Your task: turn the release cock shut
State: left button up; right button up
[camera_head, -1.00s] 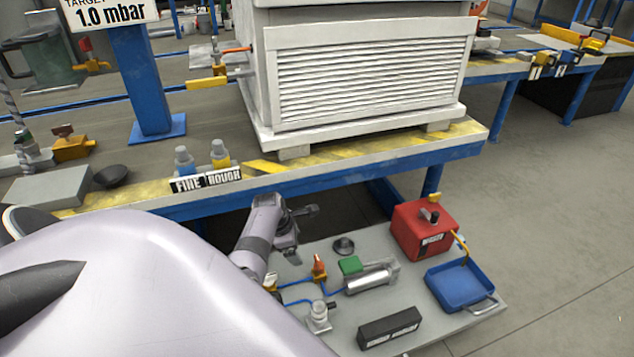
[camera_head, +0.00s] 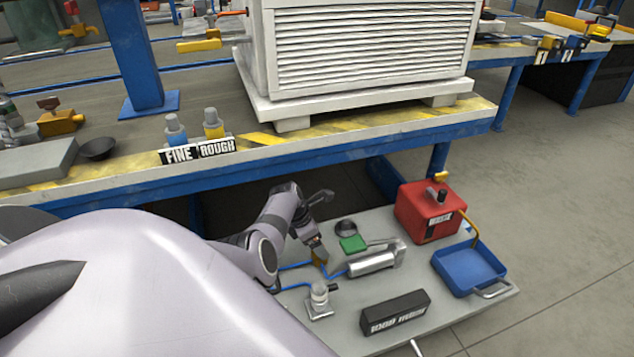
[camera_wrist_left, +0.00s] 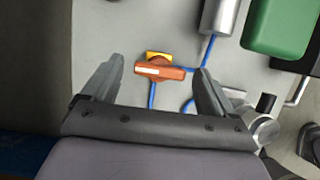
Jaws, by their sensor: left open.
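The release cock, with an orange-red handle and a brass-yellow body, shows in the left wrist view (camera_wrist_left: 160,69) on a blue hose. Its handle lies crosswise in that picture, roughly square to the hose running down from it. My left gripper (camera_wrist_left: 155,85) is open, with one finger on each side of the cock and clear space at both sides; nothing is held. In the head view my left gripper (camera_head: 316,248) is low over the grey board and mostly hides the cock. My right gripper is not in view.
Close by are a silver cylinder (camera_head: 372,263), a green block (camera_head: 353,243) and a small metal fitting (camera_head: 319,295). A black box (camera_head: 395,312), red unit (camera_head: 428,212) and blue tray (camera_head: 468,270) stand farther right. The blue bench edge (camera_head: 290,160) runs above and behind.

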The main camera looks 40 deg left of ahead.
pick_arm(q)
jog(key=shift+w+f, duration=0.15)
jog(key=shift+f, duration=0.1)
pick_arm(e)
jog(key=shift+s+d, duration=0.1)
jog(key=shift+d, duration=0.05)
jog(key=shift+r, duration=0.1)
pick_arm(q)
jog(key=c, duration=1.1)
jog(key=shift+o, duration=0.2)
jog(key=shift+m, duration=0.9)
jog(key=shift+w+m+g+h, duration=0.1)
jog(key=shift+m+g+h, duration=0.2)
jog(key=shift+m+h, duration=0.15)
jog(key=shift+m, duration=0.25)
